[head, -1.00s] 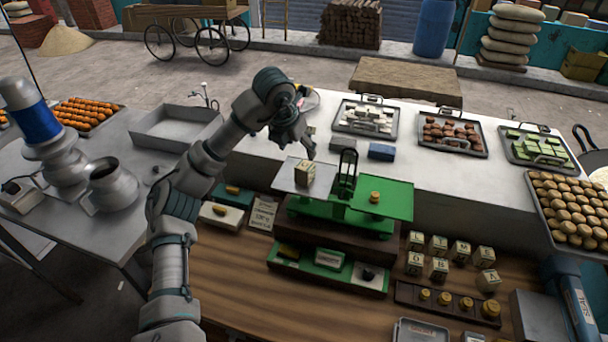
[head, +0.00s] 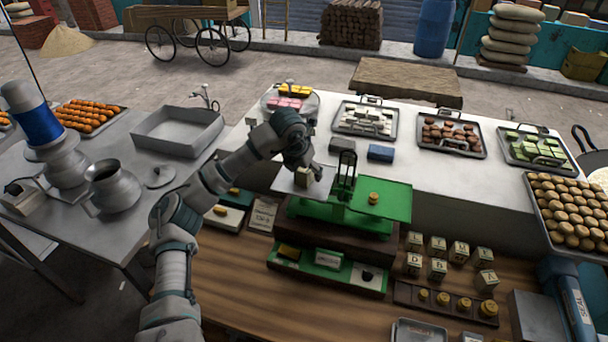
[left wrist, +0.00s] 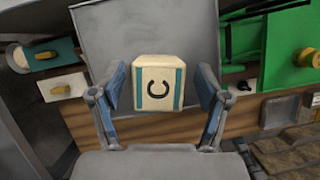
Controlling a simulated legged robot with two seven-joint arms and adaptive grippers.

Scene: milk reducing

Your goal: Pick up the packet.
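The packet is a cream cube with teal edge bands and a dark letter C, clear in the left wrist view (left wrist: 158,85). In the head view the packet (head: 302,175) sits on the grey left pan (head: 288,187) of a green balance scale (head: 335,217), partly hidden by my gripper. My left gripper (head: 312,172) is low over that pan. In the wrist view its two fingers (left wrist: 160,92) stand either side of the packet, with a small gap on each side. My right gripper is not in view.
A brass weight (head: 373,198) sits on the green right pan. The scale's dark upright (head: 345,172) stands close to my gripper's right. Several lettered cubes (head: 438,245) stand on the wooden counter, right of the scale. A dark block (head: 347,145) and a blue box (head: 381,152) lie behind.

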